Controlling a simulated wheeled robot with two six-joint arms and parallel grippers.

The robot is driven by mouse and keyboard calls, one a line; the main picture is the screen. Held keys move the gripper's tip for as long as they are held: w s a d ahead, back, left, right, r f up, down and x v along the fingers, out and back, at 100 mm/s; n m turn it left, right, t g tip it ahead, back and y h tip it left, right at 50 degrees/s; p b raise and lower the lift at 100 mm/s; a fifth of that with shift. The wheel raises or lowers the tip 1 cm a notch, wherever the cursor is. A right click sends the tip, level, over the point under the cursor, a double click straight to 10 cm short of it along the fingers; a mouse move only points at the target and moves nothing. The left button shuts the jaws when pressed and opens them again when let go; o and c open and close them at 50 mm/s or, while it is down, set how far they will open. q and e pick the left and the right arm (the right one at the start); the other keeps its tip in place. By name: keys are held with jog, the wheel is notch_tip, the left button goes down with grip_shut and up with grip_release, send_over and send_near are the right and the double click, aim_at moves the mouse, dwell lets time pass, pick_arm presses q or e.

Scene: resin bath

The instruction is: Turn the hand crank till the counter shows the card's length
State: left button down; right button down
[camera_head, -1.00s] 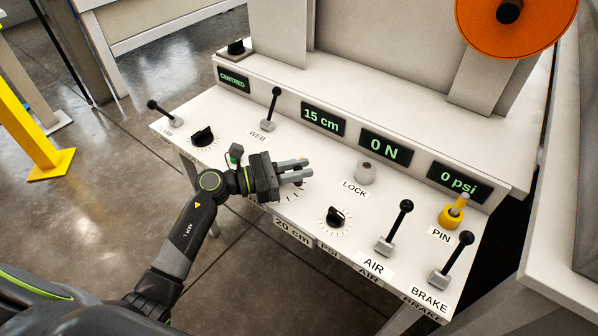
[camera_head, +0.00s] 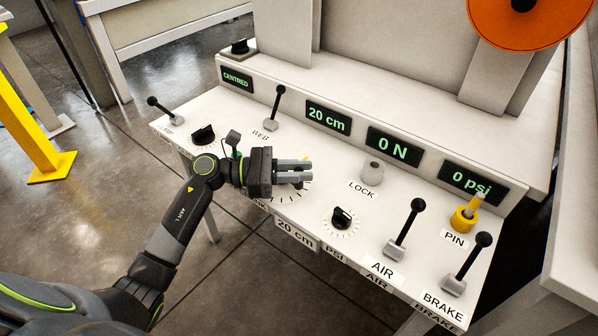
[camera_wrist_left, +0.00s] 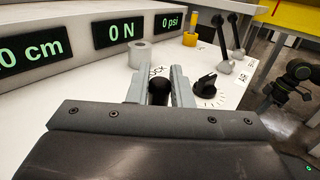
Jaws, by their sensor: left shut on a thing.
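The counter (camera_head: 328,117) on the console's upright face reads "20 cm". The card (camera_head: 294,235) on the front edge also reads "20 cm". My left gripper (camera_head: 308,172) is low over the panel, above a dial scale (camera_head: 300,190). In the left wrist view its fingers (camera_wrist_left: 159,88) are shut on a dark upright grip (camera_wrist_left: 159,93), which looks like the hand crank's handle. The gripper hides the rest of the crank in the head view. My right gripper does not show clearly.
To the right stand the LOCK knob (camera_head: 372,173), a black dial (camera_head: 342,217), the AIR lever (camera_head: 405,228), the BRAKE lever (camera_head: 467,262) and the yellow PIN (camera_head: 465,216). To the left are the WEB lever (camera_head: 274,107) and another black knob (camera_head: 203,134). Other displays read "0 N" and "0 psi".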

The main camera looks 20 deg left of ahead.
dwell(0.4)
pick_arm(q)
jog(key=c, duration=1.3)
grip_release()
jog(key=shift+c, duration=0.2)
jog(key=b+v, duration=0.1)
jog(key=v, duration=1.6)
jog(key=shift+a, duration=0.15)
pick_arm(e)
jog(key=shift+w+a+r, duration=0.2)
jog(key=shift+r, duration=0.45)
pick_arm(q)
jog(key=shift+s+f, duration=0.1)
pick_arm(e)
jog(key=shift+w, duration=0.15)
